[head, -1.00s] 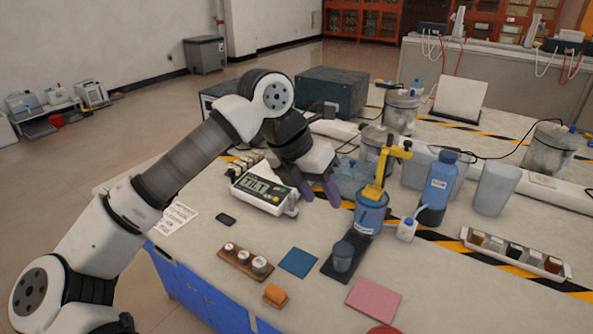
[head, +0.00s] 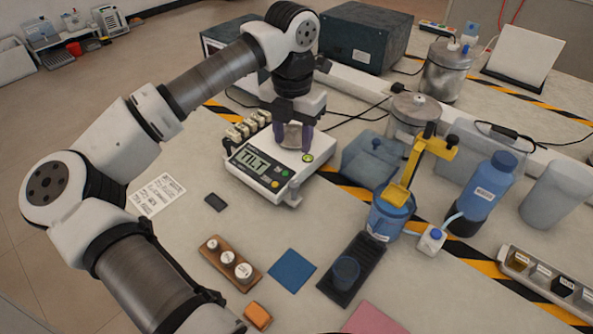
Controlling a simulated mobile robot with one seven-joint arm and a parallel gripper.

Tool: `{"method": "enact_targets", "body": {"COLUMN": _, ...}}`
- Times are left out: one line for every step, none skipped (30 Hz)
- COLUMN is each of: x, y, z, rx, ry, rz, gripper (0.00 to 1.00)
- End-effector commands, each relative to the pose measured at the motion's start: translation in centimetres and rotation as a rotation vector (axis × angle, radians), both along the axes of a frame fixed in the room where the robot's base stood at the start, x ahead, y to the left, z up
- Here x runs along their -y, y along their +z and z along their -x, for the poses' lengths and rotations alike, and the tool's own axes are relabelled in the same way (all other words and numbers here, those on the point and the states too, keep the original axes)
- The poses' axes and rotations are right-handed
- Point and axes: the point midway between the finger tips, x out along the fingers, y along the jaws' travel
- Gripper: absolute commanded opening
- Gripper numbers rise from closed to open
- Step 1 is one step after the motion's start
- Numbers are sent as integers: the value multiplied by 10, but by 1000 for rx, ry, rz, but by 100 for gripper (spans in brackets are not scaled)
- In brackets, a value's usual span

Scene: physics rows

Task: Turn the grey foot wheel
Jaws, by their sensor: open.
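A white balance (head: 275,165) stands on the bench, and its display reads TILT. A small light-grey foot (head: 293,201) shows at its near right corner, and a dark foot-like part (head: 228,144) shows at its left corner. I cannot tell for sure which is the grey foot wheel. My gripper (head: 293,148) points down over the back part of the balance. Its purple fingers are apart, one on each side of a greyish rounded part (head: 292,134) on the balance. I cannot tell whether they touch it.
A row of small blocks (head: 248,128) sits along the balance's back left. Right of it stand a blue-grey container (head: 370,160) and a blue pot (head: 390,220) with a yellow clamp.

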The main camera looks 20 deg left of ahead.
Motion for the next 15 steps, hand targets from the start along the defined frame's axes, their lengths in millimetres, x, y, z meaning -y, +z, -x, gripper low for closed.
{"method": "enact_targets", "body": {"x": 1, "y": -7, "z": 1, "rx": -3, "ry": -1, "rz": 4, "gripper": 45}}
{"method": "enact_targets", "body": {"x": 1, "y": -12, "z": 1, "rx": -2, "ry": -2, "rz": 5, "gripper": 45}}
{"method": "enact_targets", "body": {"x": 1, "y": -20, "z": 1, "rx": -2, "ry": -2, "rz": 5, "gripper": 45}}
{"method": "enact_targets", "body": {"x": 1, "y": -26, "z": 1, "rx": -3, "ry": -1, "rz": 5, "gripper": 45}}
{"method": "enact_targets", "body": {"x": 1, "y": -32, "z": 1, "rx": -3, "ry": -1, "rz": 6, "gripper": 45}}
{"method": "enact_targets", "body": {"x": 1, "y": -41, "z": 1, "rx": -2, "ry": -3, "rz": 6, "gripper": 45}}
{"method": "enact_targets", "body": {"x": 1, "y": -47, "z": 1, "rx": -2, "ry": -2, "rz": 7, "gripper": 45}}
{"method": "enact_targets", "body": {"x": 1, "y": -54, "z": 1, "rx": -3, "ry": -1, "rz": 6, "gripper": 45}}
{"method": "enact_targets", "body": {"x": 1, "y": -63, "z": 1, "rx": -2, "ry": -1, "rz": 7, "gripper": 45}}
{"method": "enact_targets", "body": {"x": 1, "y": -69, "z": 1, "rx": -1, "ry": -2, "rz": 6, "gripper": 45}}
{"method": "enact_targets", "body": {"x": 2, "y": -75, "z": 1, "rx": -2, "ry": -2, "rz": 7, "gripper": 45}}
{"method": "enact_targets", "body": {"x": 1, "y": -83, "z": 1, "rx": -2, "ry": -2, "rz": 5, "gripper": 45}}
{"method": "enact_targets", "body": {"x": 1, "y": -88, "z": 1, "rx": -2, "ry": -2, "rz": 6, "gripper": 45}}
{"method": "enact_targets", "body": {"x": 1, "y": -93, "z": 1, "rx": -1, "ry": -2, "rz": 6, "gripper": 45}}
{"method": "enact_targets", "body": {"x": 2, "y": -100, "z": 1, "rx": -1, "ry": -2, "rz": 6, "gripper": 45}}
